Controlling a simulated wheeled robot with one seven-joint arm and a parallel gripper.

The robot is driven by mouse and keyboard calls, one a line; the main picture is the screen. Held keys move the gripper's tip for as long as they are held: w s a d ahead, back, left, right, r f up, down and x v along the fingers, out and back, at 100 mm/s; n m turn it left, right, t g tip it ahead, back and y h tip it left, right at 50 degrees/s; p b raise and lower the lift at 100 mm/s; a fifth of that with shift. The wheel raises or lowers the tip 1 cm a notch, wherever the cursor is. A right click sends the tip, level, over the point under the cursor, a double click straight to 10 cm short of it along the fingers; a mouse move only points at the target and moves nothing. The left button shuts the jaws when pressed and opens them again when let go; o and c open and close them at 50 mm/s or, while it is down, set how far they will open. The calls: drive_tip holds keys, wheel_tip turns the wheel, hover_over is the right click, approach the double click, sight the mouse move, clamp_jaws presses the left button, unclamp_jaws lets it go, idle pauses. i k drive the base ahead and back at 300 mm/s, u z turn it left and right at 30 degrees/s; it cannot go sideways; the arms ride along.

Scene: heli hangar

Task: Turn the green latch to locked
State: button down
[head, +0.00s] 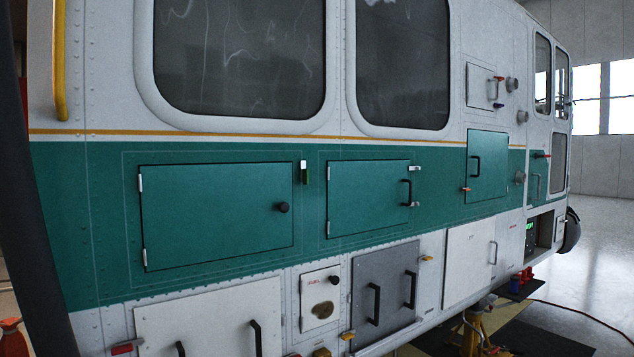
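A small latch (303,171), dark green with a pale edge, sits upright on the helicopter's green side band. It is just right of the upper right corner of a wide green hatch door (217,215). The door looks closed, with a round black knob near its right edge and pale hinges on its left. The latch is too small to tell whether it is locked. My gripper is not in view.
Right of the latch is another green door (367,196) with a black handle. Below are a white fuel door (320,298) and a grey panel (385,292) with two black handles. Other small coloured latches dot the side. Open floor (600,260) lies at right.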

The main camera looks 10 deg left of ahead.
sight(304, 173)
drive_tip(key=k, duration=0.5)
drive_tip(key=u, duration=1.45)
drive_tip(key=i, duration=1.2)
drive_tip(key=z, duration=2.1)
drive_tip(key=i, duration=0.5)
drive_tip(key=u, duration=0.05)
